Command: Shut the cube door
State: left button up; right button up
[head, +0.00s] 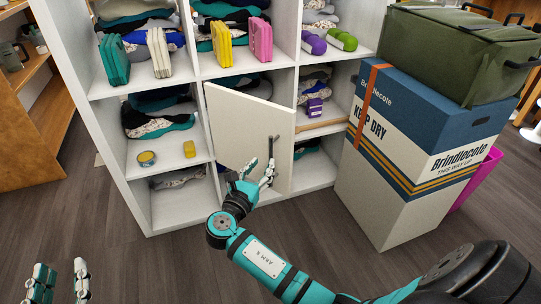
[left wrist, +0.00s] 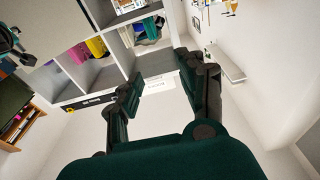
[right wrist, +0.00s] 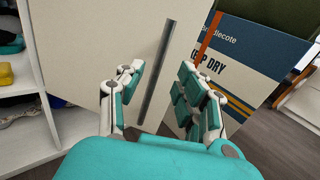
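The cube door (head: 245,130) is a plain off-white panel in the middle column of the white cube shelf, standing partly open. Its right side swings out, and the compartment shows over its top edge. A dark upright bar handle (head: 271,148) is near its free edge; it also shows in the right wrist view (right wrist: 157,70). My right gripper (head: 258,183) is open at the lower end of the handle, its fingers either side of the bar in the right wrist view; contact cannot be told. My left gripper (head: 60,276) is open and empty at lower left, away from the shelf.
The white cube shelf (head: 200,150) holds folded clothes, a yellow tin (head: 146,158) and purple rolls (head: 328,40). A tall Brindlecote box (head: 400,170) with a green bag (head: 455,50) on top stands close on the right. Floor in front of the shelf is clear.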

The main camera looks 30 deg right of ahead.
aim_at(270, 153)
pick_arm(q)
jog(key=s+r+t+h+b, duration=0.1)
jog(key=s+r+t, duration=0.2)
jog(key=r+t, duration=0.2)
notch_tip(270, 153, up, 3)
jog(key=shift+d+f+t+h+b, duration=0.1)
jog(key=shift+d+t+h+b, duration=0.05)
jog(key=shift+t+h+b, duration=0.2)
pick_arm(e)
jog(key=x, duration=0.7)
jog(key=shift+w+d, duration=0.15)
jog(key=shift+d, duration=0.05)
pick_arm(q)
jog(key=shift+s, duration=0.1)
pick_arm(e)
jog(key=shift+c, duration=0.2)
grip_shut()
